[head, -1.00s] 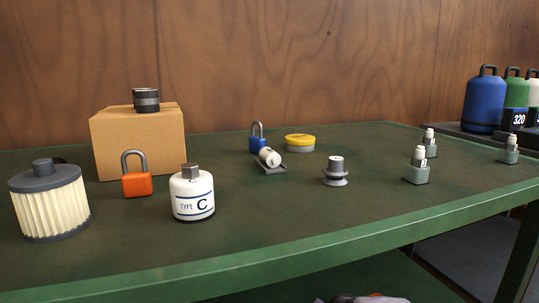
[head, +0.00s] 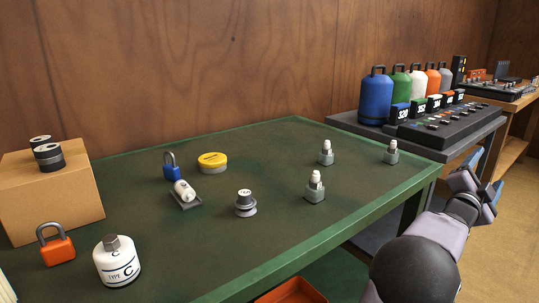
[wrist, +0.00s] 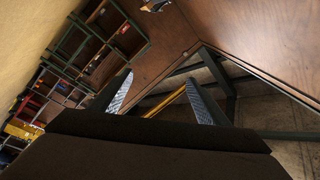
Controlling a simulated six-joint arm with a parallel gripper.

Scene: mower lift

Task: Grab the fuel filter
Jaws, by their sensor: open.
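No object is labelled as the fuel filter, so I cannot tell for certain which it is. Candidates in the head view are a small white cylinder (head: 184,190) lying tilted on a grey stand, a white canister marked "TYPE C" (head: 117,262) with a hex top, and a grey ribbed part with a dark top (head: 244,204). A pleated cream filter is cut off at the lower left edge. My gripper (wrist: 160,78) is open and empty in the wrist view, with none of these between its fingers. My arm is at the lower right of the head view, off the green table.
The green table (head: 260,155) also bears a cardboard box (head: 60,203), an orange padlock (head: 58,250), a blue padlock (head: 170,172), a yellow tin (head: 212,162) and several small plug-like parts (head: 315,188). Gas bottles (head: 376,98) stand on a dark bench at right.

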